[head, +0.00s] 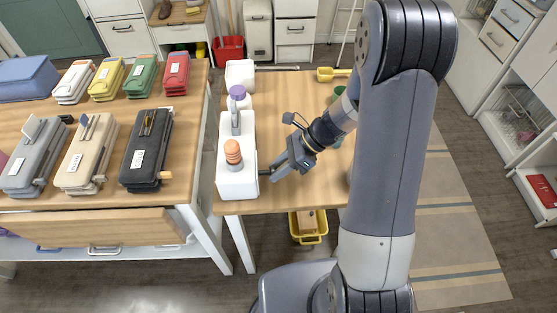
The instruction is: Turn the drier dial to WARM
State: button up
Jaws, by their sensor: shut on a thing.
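A white box-shaped appliance (238,183) stands on the left part of the right-hand wooden table. A small dark knob-like part (264,172) shows at its right side; I take it to be the drier dial. My gripper (273,170) reaches in from the right and is shut on this part, at the height of the box's side. The dial's face, its pointer and any WARM mark are too small or hidden to read, so its setting cannot be told.
An orange ribbed object (233,152) and a purple-topped grey one (237,93) stand on or by the appliance. The left table (190,122) holds several coloured box-like devices. A yellow bin (309,238) is under the right table. Table top right of my gripper is mostly clear.

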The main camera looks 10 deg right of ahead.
jog(key=m+g+p, duration=0.1)
jog(key=p, duration=0.1)
jog(key=shift+w+r+g+p, duration=0.15)
jog(key=shift+g+p, duration=0.15)
jog(key=shift+g, duration=0.1)
jog(key=shift+w+f+m+g+y+p, duration=0.1)
jog(key=shift+f+m+g+y+p, duration=0.25)
jog(key=shift+m+g+p, duration=0.45)
jog(key=shift+r, duration=0.1)
jog(key=o, duration=1)
jog(key=b+v, duration=0.1)
jog(key=v, duration=0.4)
jog(key=b+v, duration=0.1)
jog(key=v, duration=0.5)
jog(key=shift+w+f, duration=0.2)
jog(key=shift+a+g, duration=0.1)
jog(key=shift+g, duration=0.2)
